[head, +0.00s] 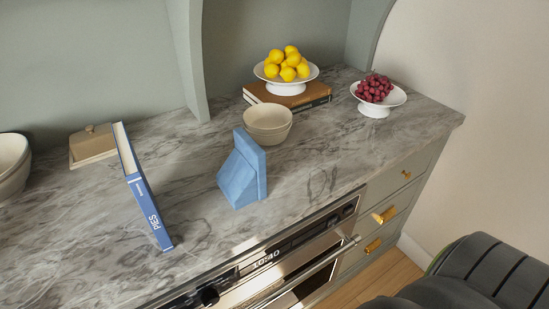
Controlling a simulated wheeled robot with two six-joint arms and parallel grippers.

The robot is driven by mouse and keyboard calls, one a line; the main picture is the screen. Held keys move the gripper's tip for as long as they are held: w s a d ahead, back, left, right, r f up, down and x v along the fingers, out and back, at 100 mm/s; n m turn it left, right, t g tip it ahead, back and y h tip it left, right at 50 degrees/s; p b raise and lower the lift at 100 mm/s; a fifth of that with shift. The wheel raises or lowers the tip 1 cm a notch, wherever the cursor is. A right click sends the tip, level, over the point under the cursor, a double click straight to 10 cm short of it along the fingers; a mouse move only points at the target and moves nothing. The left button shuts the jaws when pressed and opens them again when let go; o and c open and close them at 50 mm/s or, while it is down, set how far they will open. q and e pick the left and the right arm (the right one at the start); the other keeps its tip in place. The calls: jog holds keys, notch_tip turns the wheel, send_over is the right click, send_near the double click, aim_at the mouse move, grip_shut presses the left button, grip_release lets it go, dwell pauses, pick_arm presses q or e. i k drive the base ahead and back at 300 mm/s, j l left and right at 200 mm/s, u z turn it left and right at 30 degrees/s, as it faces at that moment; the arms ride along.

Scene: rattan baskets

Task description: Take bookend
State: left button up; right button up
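A blue bookend (241,174) stands on the grey marble counter, near its front edge, in the middle of the head view. It has a slanted left side and an upright slab on its right. A blue book marked PIES (147,190) stands to its left, tilted and apart from it. Neither of my grippers is visible in the head view.
Stacked beige bowls (268,122) stand just behind the bookend. Further back are a lemon stand (287,86) on books and a grape dish (377,104). A butter dish (92,145) and a large bowl (12,166) are at left. An oven (290,265) is below the counter edge.

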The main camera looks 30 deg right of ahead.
aim_at(242, 180)
jog(key=z, duration=0.85)
jog(key=l+u, duration=0.1)
jog(key=i+l, duration=0.05)
jog(key=l, duration=0.05)
